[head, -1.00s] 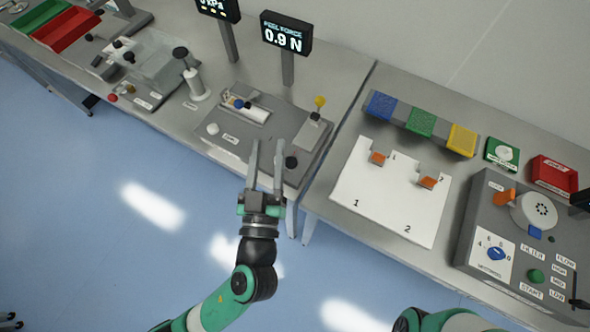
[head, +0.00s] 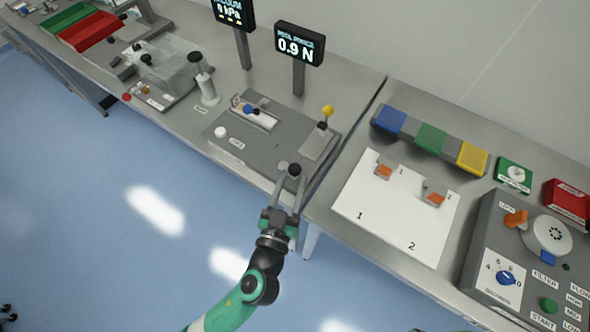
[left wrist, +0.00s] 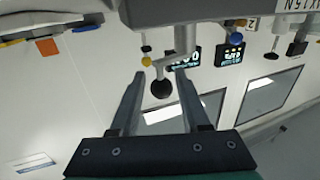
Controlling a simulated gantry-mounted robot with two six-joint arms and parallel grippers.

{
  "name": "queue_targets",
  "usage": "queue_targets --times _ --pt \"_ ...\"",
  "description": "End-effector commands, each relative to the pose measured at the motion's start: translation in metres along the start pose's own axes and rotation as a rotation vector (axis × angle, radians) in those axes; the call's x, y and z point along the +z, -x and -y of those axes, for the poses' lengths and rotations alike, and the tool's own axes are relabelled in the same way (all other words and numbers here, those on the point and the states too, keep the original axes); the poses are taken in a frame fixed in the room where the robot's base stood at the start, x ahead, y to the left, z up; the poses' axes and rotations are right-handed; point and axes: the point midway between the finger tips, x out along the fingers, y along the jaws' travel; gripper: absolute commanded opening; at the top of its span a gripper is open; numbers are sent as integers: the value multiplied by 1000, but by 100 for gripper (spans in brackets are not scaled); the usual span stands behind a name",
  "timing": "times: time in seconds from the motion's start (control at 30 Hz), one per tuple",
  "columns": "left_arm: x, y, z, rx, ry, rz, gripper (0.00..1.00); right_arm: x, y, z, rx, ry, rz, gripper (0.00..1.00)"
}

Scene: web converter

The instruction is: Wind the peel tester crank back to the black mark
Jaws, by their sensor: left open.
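The peel tester is a grey plate (head: 240,158) on the bench in the head view. Its crank has a black knob (head: 295,170) near the front right corner of the plate. My left gripper (head: 289,184) is open at that corner, with its fingertips close to the knob. In the left wrist view the black knob (left wrist: 162,89) appears between the open fingers (left wrist: 158,82), with the grey crank arm (left wrist: 185,42) beyond. I cannot tell whether the fingers touch the knob. I cannot make out the black mark. My right gripper is not in view.
A peel force display (head: 300,44) reads 0.9 N behind the tester. A white numbered board (head: 385,225) lies on the neighbouring bench across a gap. Open floor (head: 110,250) lies in front.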

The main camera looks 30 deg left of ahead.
Motion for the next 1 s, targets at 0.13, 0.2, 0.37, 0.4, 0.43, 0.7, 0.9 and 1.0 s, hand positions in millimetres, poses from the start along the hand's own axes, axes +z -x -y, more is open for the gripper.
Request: queue_targets --times 0.13,0.2,0.37,0.4,0.43,0.7,0.9,1.0 --pt "0 -21 0 -2 0 0 46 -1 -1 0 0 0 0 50" --pt "0 -26 0 -1 0 -1 46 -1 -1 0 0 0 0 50" --pt "0 -28 0 0 0 1 46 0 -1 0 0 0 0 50" --pt "0 -28 0 0 0 1 46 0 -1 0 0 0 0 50" --pt "0 -28 0 0 0 1 46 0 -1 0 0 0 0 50" --pt "0 -28 0 0 0 0 5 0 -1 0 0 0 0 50" --pt "-1 -28 0 1 1 -2 0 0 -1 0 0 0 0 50" --pt "-2 -28 0 1 1 -4 0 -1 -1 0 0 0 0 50"
